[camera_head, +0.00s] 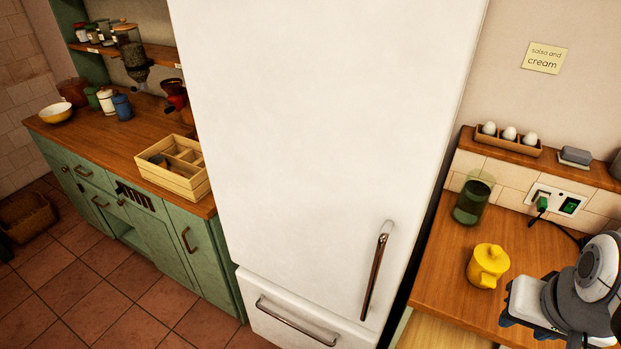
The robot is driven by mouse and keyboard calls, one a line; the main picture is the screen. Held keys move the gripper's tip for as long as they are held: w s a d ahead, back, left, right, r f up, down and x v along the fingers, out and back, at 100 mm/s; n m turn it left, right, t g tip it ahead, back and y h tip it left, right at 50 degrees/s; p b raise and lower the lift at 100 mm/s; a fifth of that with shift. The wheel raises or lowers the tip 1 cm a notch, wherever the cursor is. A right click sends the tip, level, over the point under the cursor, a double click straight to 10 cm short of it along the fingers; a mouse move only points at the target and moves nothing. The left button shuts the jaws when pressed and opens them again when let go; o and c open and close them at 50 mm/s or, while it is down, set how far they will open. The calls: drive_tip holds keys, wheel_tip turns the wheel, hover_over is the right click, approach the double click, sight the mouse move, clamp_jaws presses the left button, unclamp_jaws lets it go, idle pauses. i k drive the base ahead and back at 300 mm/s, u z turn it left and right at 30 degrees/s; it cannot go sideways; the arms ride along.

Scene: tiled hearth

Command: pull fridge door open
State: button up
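The tall white fridge door (320,130) fills the middle of the view and looks shut, with no gap showing at its edges. Its upright metal handle (374,275) is at the door's lower right. Below is a separate white drawer front with a horizontal metal handle (295,321). My gripper (508,314) seems to be at the lower right, over the right-hand counter, well apart from the upright handle. It is seen partly and at an angle, so its fingers cannot be made out. I see nothing held in it.
A yellow pot (487,266) and a green glass jar (472,198) stand on the right wooden counter (446,272) beside the fridge. A green plug with a dark cable (560,228) is near my arm. A green cabinet (150,229) stands left. Tiled floor (105,290) is open at lower left.

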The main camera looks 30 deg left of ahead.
sight(323, 127)
drive_tip(key=u, duration=2.9)
drive_tip(key=k, duration=0.85)
drive_tip(key=z, duration=1.05)
drive_tip(key=i, duration=1)
drive_tip(key=u, duration=0.1)
drive_tip(key=k, duration=0.5)
